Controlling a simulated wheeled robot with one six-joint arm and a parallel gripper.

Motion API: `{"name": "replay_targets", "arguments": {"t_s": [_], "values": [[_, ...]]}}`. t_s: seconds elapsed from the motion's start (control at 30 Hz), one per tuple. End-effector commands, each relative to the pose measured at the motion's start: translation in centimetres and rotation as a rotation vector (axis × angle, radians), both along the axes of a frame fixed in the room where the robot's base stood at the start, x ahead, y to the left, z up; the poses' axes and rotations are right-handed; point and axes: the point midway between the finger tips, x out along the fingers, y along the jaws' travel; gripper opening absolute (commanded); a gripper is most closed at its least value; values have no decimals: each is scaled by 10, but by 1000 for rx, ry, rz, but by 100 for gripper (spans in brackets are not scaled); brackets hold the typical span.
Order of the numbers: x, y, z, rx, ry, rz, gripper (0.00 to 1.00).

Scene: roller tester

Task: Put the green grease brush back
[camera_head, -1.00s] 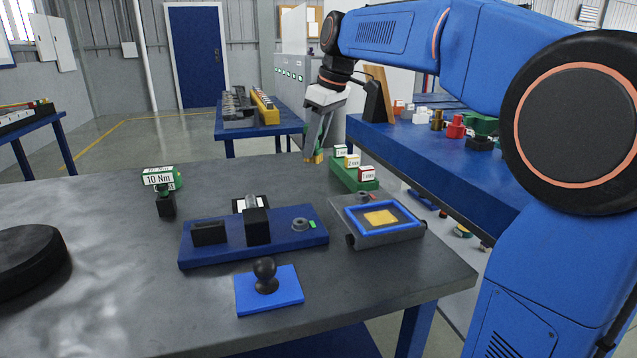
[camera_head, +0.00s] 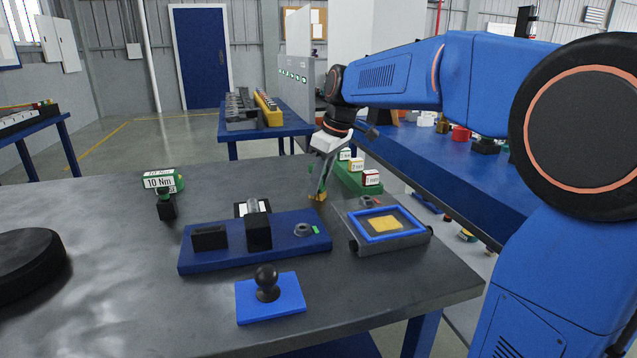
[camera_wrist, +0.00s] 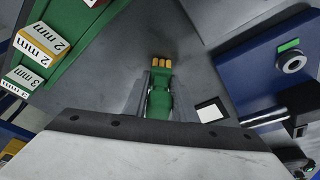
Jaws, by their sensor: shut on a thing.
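The green grease brush (camera_wrist: 160,92) with yellow-orange bristle tips is in the wrist view, held between the two grey fingers of my gripper (camera_wrist: 159,108). In the head view my gripper (camera_head: 319,180) points down just above the grey table, with the brush's yellow tip (camera_head: 317,196) at its lower end. The gripper hangs between the green block rack and the blue fixture plate. I cannot tell whether the tip touches the table.
A green rack (camera_head: 357,178) with labelled blocks stands right of the gripper. The blue-framed tray (camera_head: 411,234) and blue fixture plate (camera_head: 200,256) are nearer. A ball knob (camera_head: 267,285) stands in front.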

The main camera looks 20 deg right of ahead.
Motion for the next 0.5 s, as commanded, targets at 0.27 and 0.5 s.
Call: {"name": "replay_targets", "arguments": {"t_s": [0.27, 0.5], "values": [[0, 0, -1, 0, -1, 0, 2], [0, 0, -3, 0, -1, 0, 43]]}}
